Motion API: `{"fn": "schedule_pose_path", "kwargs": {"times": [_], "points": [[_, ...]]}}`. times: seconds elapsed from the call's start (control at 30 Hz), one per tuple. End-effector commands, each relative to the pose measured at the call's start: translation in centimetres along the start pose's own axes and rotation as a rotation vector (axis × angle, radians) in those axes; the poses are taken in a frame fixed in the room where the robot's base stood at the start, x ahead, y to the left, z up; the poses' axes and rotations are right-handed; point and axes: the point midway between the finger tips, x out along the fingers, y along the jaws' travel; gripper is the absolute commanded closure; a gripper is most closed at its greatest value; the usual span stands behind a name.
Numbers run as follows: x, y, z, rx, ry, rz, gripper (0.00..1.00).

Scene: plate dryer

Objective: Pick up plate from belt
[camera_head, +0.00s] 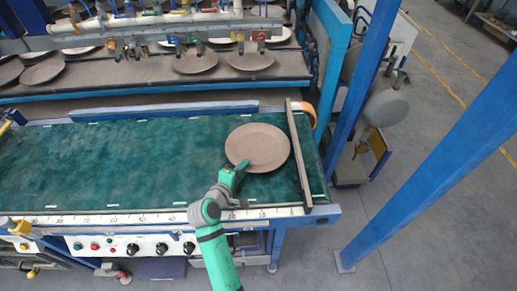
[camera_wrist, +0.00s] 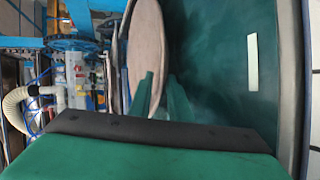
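A round brown plate (camera_head: 258,146) is at the right end of the green belt (camera_head: 120,160), just left of the metal rail that crosses it. My gripper (camera_head: 241,168) reaches in from the front, with its fingertips at the plate's near-left rim. In the wrist view the two green fingers (camera_wrist: 162,97) stand apart, with the lower rim of the plate (camera_wrist: 147,40) between them. A gap shows beside the right finger. Whether either finger touches the plate is unclear, and so is whether the rim is off the belt. The gripper's dark base hides the finger roots.
A metal rail (camera_head: 299,155) with an orange end piece (camera_head: 308,115) stands close right of the plate. Behind is a rack with several plates (camera_head: 196,62) under hoses and nozzles. Blue posts (camera_head: 440,170) stand at right. The belt's left side is clear.

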Motion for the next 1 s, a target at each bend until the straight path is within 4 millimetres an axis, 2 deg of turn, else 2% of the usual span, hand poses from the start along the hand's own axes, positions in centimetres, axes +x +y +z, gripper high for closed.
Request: {"fn": "schedule_pose_path", "kwargs": {"times": [0.23,0.27,0.3,0.33,0.6,1.0], "points": [[0.28,-0.01,0.09,0.001,-0.001,0.0,0.83],[0.28,-0.01,0.11,0.001,-0.001,0.0,0.88],[0.3,-0.01,0.14,0.001,-0.002,0.0,0.97],[0.32,0.01,0.2,0.001,-0.003,0.0,1.0],[0.6,0.08,0.79,0.005,-0.012,-0.001,1.0],[0.38,-0.12,0.42,0.0,-0.008,-0.003,1.0]]}}
